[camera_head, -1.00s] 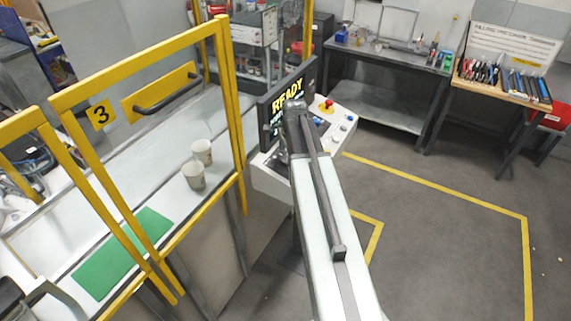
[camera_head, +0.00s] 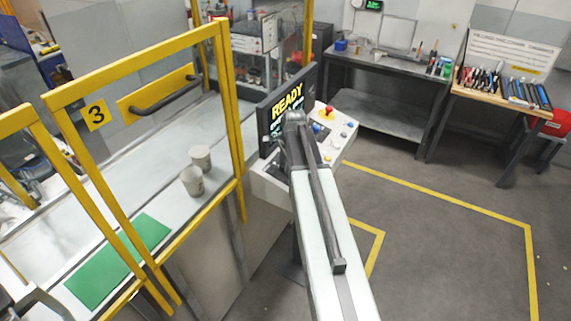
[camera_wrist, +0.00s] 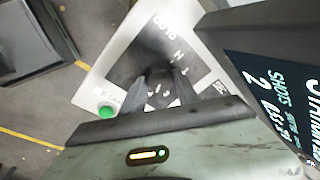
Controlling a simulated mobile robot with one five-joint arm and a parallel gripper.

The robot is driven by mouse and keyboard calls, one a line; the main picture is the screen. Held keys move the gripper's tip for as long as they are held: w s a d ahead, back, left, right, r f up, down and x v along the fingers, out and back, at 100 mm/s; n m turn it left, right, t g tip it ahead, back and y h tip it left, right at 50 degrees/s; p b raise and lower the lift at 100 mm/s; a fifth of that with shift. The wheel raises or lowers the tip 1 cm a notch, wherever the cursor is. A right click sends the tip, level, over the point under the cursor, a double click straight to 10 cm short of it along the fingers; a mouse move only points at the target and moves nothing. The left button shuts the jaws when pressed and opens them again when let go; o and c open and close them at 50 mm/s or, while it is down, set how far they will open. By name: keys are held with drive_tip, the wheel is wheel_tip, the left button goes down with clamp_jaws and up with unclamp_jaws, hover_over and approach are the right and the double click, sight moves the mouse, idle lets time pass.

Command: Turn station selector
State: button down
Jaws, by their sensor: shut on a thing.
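The station selector (camera_wrist: 159,96) is a dark knob with a pale mark on a dark label plate, on a white panel (camera_wrist: 119,65) in the wrist view. My gripper (camera_wrist: 161,88) has one finger on each side of the knob and is shut on it. In the head view my arm covers the selector and the gripper. The panel (camera_head: 345,142) shows there to the right of the arm, below a screen (camera_head: 267,128) reading READY.
A green button (camera_wrist: 107,112) sits close to the gripper, and the screen's edge stands close on the right in the wrist view. A red emergency button (camera_head: 327,112) is on the panel. A yellow fence (camera_head: 233,110) and two cups (camera_head: 192,181) are at left. Floor at right is clear.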

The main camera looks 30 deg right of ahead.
drive_tip(key=n, duration=0.3)
drive_tip(key=shift+n, duration=0.3)
drive_tip(key=n+t, duration=0.1)
drive_tip(key=n, duration=0.2)
drive_tip(key=shift+s+d+n+y+b, duration=0.1)
drive_tip(key=shift+n+y+b, duration=0.2)
drive_tip(key=shift+n+b, duration=0.1)
drive_tip(key=n, duration=0.4)
drive_tip(key=shift+n+y, duration=0.3)
drive_tip(key=shift+y, duration=0.1)
drive_tip(key=n, duration=0.3)
drive_tip(key=shift+d+n+y, duration=0.1)
drive_tip(key=shift+n+y, duration=0.2)
drive_tip(key=n, duration=0.4)
drive_tip(key=shift+d+n+y, duration=0.1)
drive_tip(key=shift+n+y, duration=0.2)
drive_tip(key=shift+y, duration=0.1)
drive_tip(key=n, duration=0.3)
drive_tip(key=shift+n, duration=0.4)
drive_tip(key=n+g, duration=0.1)
drive_tip(key=n, duration=0.3)
drive_tip(key=shift+y, duration=0.4)
drive_tip(key=shift+n, duration=1.8)
drive_tip(key=shift+g, duration=0.3)
